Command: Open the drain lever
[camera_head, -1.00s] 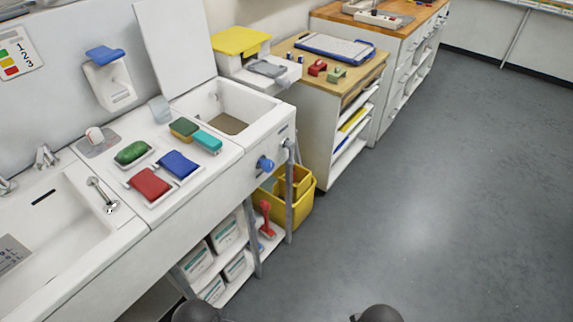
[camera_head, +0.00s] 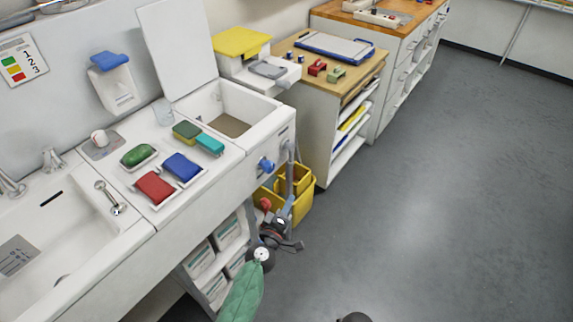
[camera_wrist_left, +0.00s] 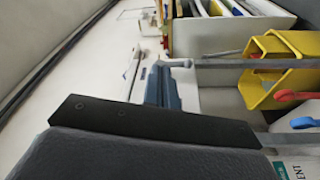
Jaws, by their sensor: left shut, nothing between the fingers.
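A blue lever (camera_head: 265,165) sits on the front panel of the white sink unit (camera_head: 222,165), beside a grey vertical pipe (camera_head: 290,165). In the left wrist view a blue part (camera_wrist_left: 162,88) beside a grey bar looks like the same lever. My left gripper (camera_head: 288,208) is shut and empty. It is below and slightly right of the lever in the head view, in front of the yellow bins, apart from the lever. Its fingertips are small and partly unclear. The right gripper is not recognisable in view.
Yellow bins (camera_head: 301,200) stand under the unit's right end, with a red handle (camera_head: 265,203) beside them. White boxes (camera_head: 228,232) fill the lower shelves. Sponges and cloths lie on the counter. A wooden-topped cabinet (camera_head: 350,85) stands beyond. The floor at right is free.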

